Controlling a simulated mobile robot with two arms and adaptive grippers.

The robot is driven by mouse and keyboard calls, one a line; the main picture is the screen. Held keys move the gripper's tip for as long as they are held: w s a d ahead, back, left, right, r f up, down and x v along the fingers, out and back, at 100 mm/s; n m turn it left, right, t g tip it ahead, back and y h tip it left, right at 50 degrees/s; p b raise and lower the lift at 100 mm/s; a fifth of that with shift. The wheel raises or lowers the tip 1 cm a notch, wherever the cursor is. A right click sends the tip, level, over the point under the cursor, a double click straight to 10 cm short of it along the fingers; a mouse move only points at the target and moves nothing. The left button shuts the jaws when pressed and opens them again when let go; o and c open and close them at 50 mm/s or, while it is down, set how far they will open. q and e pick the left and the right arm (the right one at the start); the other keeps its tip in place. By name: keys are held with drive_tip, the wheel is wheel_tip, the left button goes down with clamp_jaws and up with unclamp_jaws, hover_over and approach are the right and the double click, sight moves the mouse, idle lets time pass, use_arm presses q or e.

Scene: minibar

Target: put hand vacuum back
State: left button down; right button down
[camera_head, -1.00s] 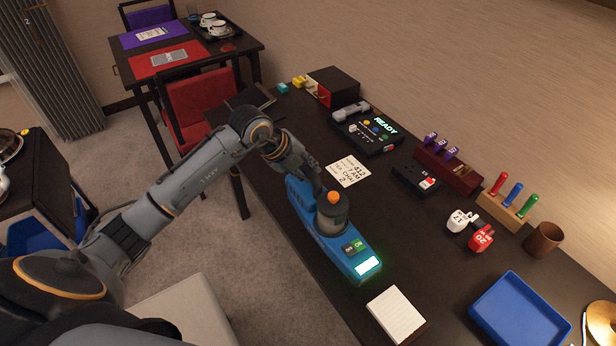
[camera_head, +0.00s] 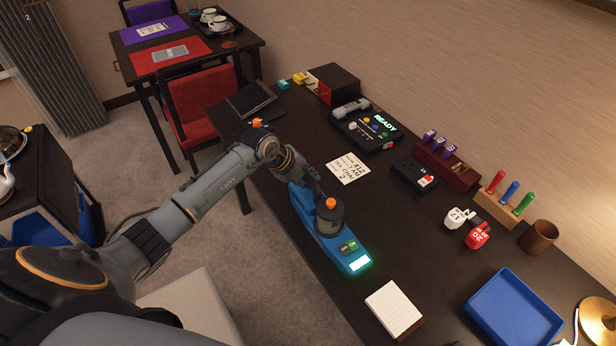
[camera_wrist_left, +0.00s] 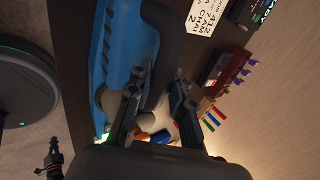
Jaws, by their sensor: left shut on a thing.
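The hand vacuum (camera_head: 307,206) is a long blue body with a grey cylinder and orange cap on top, green and grey buttons, and a glowing display at its near end. It is over the dark counter's left edge; I cannot tell whether it touches the counter. My left gripper (camera_head: 316,192) is shut on its dark handle. In the left wrist view, the blue body (camera_wrist_left: 125,45) lies along the gripper fingers (camera_wrist_left: 155,105), which partly hide the handle. My right gripper is not in view.
On the counter (camera_head: 410,240) are a white notepad (camera_head: 394,309), a blue tray (camera_head: 515,308), a paper card (camera_head: 347,168), a control panel (camera_head: 366,126), a black socket box (camera_head: 414,178) and red and white tags (camera_head: 478,235). Bare counter lies right of the vacuum.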

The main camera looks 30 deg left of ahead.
use_arm(q)
drive_tip(key=shift+w+r, duration=0.1)
drive_tip(key=shift+r, duration=0.05)
drive_tip(key=c, duration=1.2)
unclamp_jaws()
drive_tip(key=shift+s+a+r, duration=0.2)
drive_tip(key=shift+s+r, duration=0.05)
drive_tip(key=shift+s, duration=0.05)
drive_tip(key=b+v, duration=0.2)
drive_tip(key=v, duration=0.9)
drive_tip(key=shift+s+d+r, duration=0.1)
